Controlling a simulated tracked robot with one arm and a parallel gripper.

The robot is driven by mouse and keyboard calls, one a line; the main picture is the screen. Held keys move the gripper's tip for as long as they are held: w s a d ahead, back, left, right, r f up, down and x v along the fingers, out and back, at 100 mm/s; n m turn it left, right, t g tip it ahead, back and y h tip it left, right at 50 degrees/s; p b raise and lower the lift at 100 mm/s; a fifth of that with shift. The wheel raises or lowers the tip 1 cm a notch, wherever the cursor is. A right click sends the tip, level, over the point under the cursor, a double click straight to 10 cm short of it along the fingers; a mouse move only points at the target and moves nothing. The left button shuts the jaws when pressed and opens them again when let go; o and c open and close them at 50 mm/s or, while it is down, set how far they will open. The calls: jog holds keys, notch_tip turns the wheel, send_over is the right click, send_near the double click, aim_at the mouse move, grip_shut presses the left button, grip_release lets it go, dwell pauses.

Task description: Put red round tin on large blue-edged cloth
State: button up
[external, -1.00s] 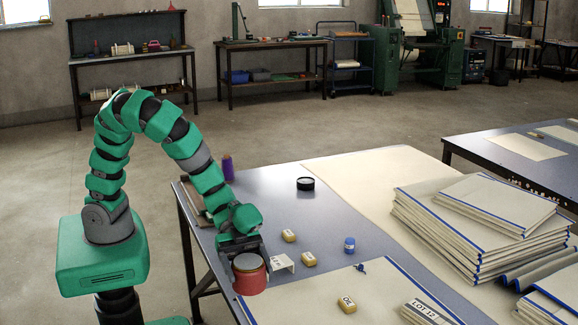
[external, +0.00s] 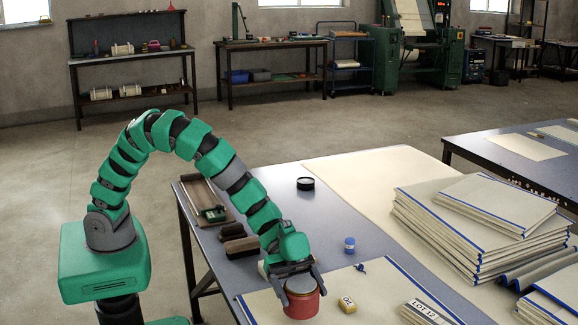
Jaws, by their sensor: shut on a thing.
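My gripper (external: 301,286) is shut on the red round tin (external: 304,306), with one finger on each side of it. The tin is upright, with a grey lid. The large blue-edged cloth (external: 378,298) lies flat at the front of the table, and its near part runs out of the picture. The tin is over the left part of this cloth in the picture. I cannot tell whether its bottom touches the cloth.
A labelled bundle (external: 424,312) lies further right. A blue jar (external: 350,244), a black round tin (external: 305,183), a brown tray (external: 205,199) and a folded cloth stack (external: 470,232) stand around.

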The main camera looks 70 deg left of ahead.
aim_at(309, 318)
jog(key=shift+f+b, duration=1)
jog(key=shift+f, duration=0.85)
jog(key=shift+r, duration=0.1)
jog(key=o, duration=1.4)
